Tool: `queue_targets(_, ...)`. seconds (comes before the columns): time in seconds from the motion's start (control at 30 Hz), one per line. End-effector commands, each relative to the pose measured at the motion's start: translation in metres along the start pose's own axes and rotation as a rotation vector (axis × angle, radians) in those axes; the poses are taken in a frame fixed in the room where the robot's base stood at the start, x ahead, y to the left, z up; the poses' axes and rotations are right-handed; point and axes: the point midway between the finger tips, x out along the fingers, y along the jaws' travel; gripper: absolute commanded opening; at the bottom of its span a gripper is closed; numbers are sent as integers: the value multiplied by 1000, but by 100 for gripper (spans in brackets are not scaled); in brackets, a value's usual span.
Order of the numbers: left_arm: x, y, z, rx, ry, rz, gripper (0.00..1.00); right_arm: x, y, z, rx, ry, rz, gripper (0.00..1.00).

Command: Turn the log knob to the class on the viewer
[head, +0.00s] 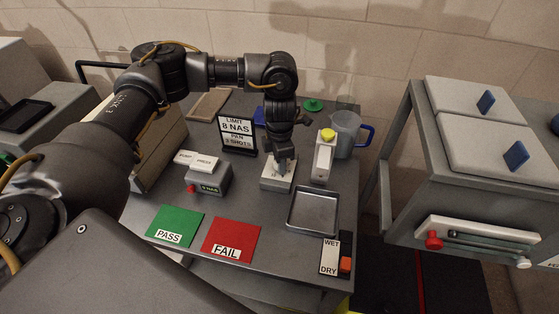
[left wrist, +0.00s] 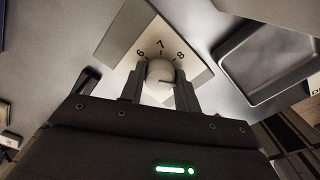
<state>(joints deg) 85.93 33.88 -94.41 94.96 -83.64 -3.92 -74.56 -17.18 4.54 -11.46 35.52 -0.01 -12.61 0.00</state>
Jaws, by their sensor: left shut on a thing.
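The log knob (left wrist: 160,72) is a pale round knob on a light plate (left wrist: 125,35) marked 6, 7 and 8 in the left wrist view. My left gripper (head: 282,163) points down over this light box (head: 270,185) in the head view. Its two fingers are shut on the knob, one on each side. A dark mark shows on the knob's face, but I cannot tell for sure which number it indicates. The viewer (head: 208,178) is a grey box left of the knob box.
A black sign (head: 237,135) reads LIMIT 8 NAS. A metal tray (head: 313,210), a box with a yellow top (head: 324,158) and a jug (head: 346,133) stand to the right. Green PASS (head: 174,227) and red FAIL (head: 231,240) mats lie in front.

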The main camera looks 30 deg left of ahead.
Motion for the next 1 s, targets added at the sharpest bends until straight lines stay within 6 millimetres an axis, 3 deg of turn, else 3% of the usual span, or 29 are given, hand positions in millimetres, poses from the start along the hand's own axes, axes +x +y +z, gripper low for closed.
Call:
queue_targets(0.23,-1,1,0,-2,-2,2,9,0,0,0,0,0,0,100)
queue_targets(0.27,-1,1,0,-2,-2,2,34,0,0,0,0,0,0,100)
queue_targets(0.4,-1,1,0,-2,-1,1,53,0,0,0,0,0,0,100)
queue_targets(0.77,-5,1,1,0,-2,2,54,0,0,0,0,0,0,100)
queue_targets(1.0,-44,2,1,0,-5,6,54,6,0,1,0,0,0,100)
